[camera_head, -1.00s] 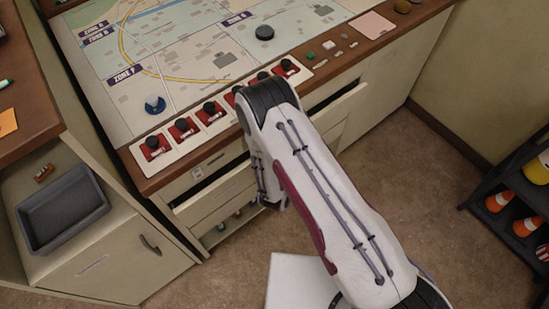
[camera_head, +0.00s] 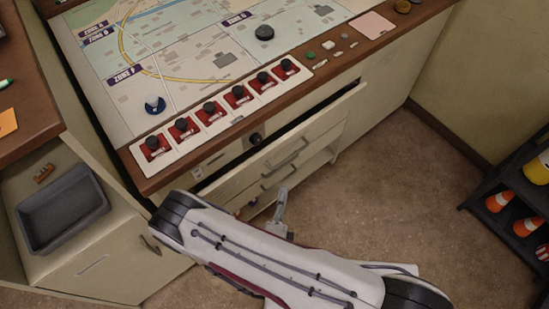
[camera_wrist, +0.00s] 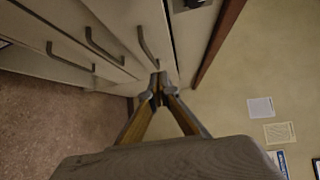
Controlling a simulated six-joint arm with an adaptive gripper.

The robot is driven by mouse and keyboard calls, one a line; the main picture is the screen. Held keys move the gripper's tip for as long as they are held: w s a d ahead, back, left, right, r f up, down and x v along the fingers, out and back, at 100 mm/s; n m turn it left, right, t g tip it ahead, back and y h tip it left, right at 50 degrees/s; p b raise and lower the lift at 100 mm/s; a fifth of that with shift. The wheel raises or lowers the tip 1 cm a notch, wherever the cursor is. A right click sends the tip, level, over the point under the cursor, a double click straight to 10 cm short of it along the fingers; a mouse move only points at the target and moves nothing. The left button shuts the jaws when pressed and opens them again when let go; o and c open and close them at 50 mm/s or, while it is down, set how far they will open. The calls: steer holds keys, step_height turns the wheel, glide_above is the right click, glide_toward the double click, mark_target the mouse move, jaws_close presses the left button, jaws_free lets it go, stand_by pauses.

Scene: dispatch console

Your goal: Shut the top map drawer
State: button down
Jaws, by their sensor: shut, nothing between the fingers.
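The top map drawer (camera_head: 325,117) is a pale drawer under the wooden console edge. It stands partly open, with a dark gap behind its front. In the wrist view, its front with a grey bar handle (camera_wrist: 148,46) is nearest the wooden edge. My gripper (camera_head: 283,192) is shut and empty, in front of the drawer bank in the head view. In the wrist view, the closed fingertips (camera_wrist: 157,80) overlap the top drawer's front, just past one end of the handle. I cannot tell whether they touch it.
Lower drawers have bar handles (camera_wrist: 103,46). The console top (camera_head: 180,75) holds a map and a row of red switches (camera_head: 210,112). A side cabinet with a grey tray (camera_head: 62,208) is at left. A dark shelf with cones (camera_head: 500,200) stands at right. Carpet between is clear.

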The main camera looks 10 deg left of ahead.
mark_target(266, 154)
steer(key=shift+s+a+r+n+t+y, duration=0.2)
steer(key=shift+s+a+r+n+y, duration=0.1)
steer(key=shift+s+r, duration=0.1)
steer(key=shift+s+a+r+n+t+y, duration=0.2)
steer(key=shift+s+r+y, duration=0.1)
steer(key=shift+s+r, duration=0.1)
steer(key=shift+w, duration=0.2)
steer(key=shift+w+a, duration=0.45)
steer(key=shift+w, duration=1.65)
steer(key=shift+w+a, duration=0.5)
steer(key=shift+w, duration=1.55)
steer(key=shift+w+a, duration=0.45)
steer(key=shift+w, duration=1.65)
steer(key=w+a, duration=0.2)
steer(key=w, duration=0.1)
steer(key=shift+a, duration=0.4)
steer(key=shift+w+a, duration=0.25)
steer(key=shift+a, duration=0.15)
